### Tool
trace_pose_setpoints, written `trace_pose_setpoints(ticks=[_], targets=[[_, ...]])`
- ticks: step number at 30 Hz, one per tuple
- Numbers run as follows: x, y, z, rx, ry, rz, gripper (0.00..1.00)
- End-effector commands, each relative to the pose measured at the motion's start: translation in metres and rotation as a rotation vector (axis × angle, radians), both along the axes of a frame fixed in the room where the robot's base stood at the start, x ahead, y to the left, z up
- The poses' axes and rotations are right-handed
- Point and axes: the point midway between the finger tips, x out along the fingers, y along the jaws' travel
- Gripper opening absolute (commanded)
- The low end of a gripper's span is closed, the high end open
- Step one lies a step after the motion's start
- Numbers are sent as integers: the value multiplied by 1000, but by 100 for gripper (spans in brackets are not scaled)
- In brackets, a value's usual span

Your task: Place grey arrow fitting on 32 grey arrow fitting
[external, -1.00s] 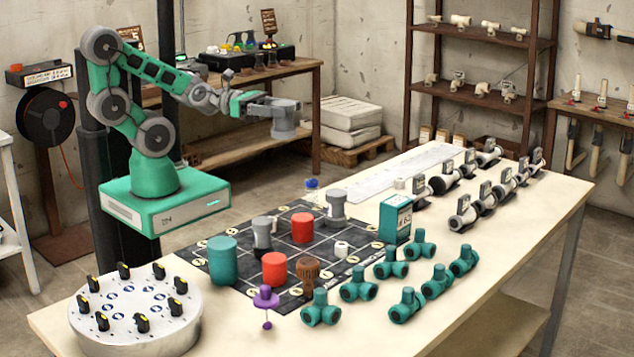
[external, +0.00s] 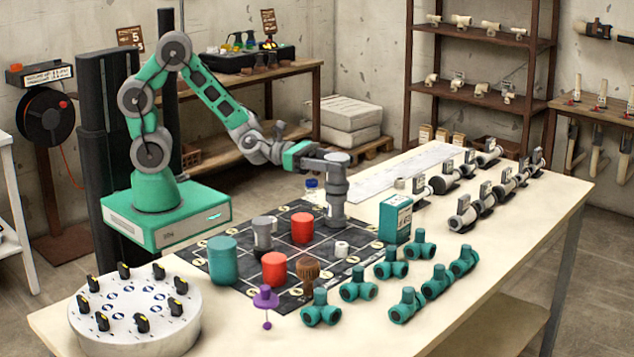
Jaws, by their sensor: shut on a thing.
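My gripper (external: 328,163) is shut on a grey fitting (external: 338,159), held upright above the far right part of the black grid mat (external: 222,284). A second grey fitting (external: 334,213) stands on the mat directly below it. The two line up as one column, and I cannot tell whether they touch. Another grey fitting (external: 263,235) stands on the mat farther left. No arrow or number on these fittings is readable at this size.
Red cylinders (external: 302,229) (external: 274,269), a teal cylinder (external: 223,260), a brown ribbed piece (external: 307,268) and a small white ring (external: 341,249) stand on the mat. A teal box (external: 395,219) and several teal fittings (external: 358,286) are to the right. A purple piece (external: 265,298) stands in front.

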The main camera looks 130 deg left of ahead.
Motion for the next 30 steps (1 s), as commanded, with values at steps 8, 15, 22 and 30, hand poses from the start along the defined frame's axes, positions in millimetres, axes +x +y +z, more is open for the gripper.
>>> trace_pose_setpoints(ticks=[8, 15, 22, 30], targets=[[0, 1, -5, 3, -2, 1, 10], [-1, 0, -7, 2, -3, 1, 67], [-1, 0, -7, 1, -2, 1, 79], [-8, 0, -5, 0, -1, 4, 79]])
